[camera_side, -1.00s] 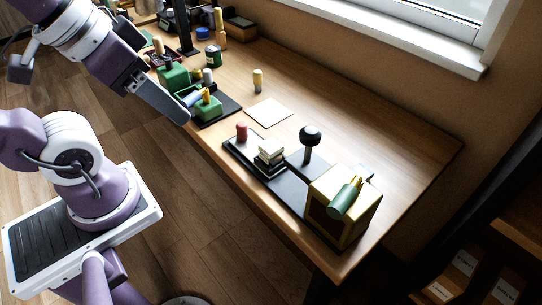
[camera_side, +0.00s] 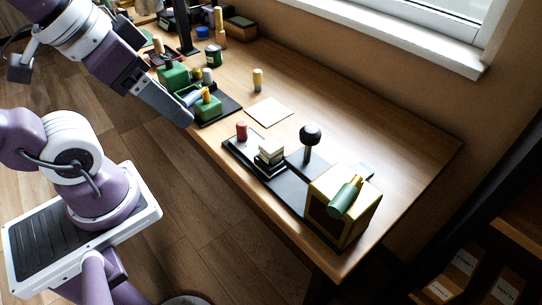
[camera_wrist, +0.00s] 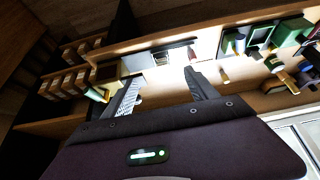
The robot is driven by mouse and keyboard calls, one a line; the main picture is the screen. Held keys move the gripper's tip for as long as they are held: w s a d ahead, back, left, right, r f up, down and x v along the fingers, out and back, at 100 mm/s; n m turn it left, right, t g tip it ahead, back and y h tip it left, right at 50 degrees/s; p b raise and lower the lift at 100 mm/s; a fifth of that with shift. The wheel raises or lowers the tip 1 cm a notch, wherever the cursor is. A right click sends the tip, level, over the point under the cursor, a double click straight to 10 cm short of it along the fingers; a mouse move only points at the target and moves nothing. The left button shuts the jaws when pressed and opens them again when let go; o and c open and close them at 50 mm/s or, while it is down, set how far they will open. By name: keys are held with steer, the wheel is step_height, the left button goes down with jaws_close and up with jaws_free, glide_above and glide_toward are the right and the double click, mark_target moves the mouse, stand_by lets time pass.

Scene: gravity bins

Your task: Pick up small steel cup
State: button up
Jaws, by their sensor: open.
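A small grey cylinder (camera_side: 207,75) stands among the green blocks at the left part of the bench in the side view. It may be the small steel cup, but it is too small to be sure. My gripper (camera_side: 187,118) hangs at the bench's front edge, nearer the camera than the green blocks and apart from the cylinder. In the wrist view my gripper (camera_wrist: 163,92) has its two dark fingers spread wide with nothing between them. I cannot make out the cup in the wrist view.
Green blocks (camera_side: 173,77) stand at the bench's left. A pale square sheet (camera_side: 270,112) lies mid-bench. A black ball on a post (camera_side: 310,135) and a yellowish box (camera_side: 330,220) with a green cylinder (camera_side: 343,200) stand at right. The bench's back right is clear.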

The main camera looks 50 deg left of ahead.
steer(key=n+g, duration=0.6)
steer(key=n, duration=1.2)
glide_above(271, 144)
step_height(271, 144, down, 16)
steer(key=shift+d+r, duration=0.15)
steer(key=shift+r, duration=0.05)
step_height(271, 144, down, 8)
steer(key=shift+r, duration=0.2)
steer(key=shift+c, duration=0.5)
jaws_close()
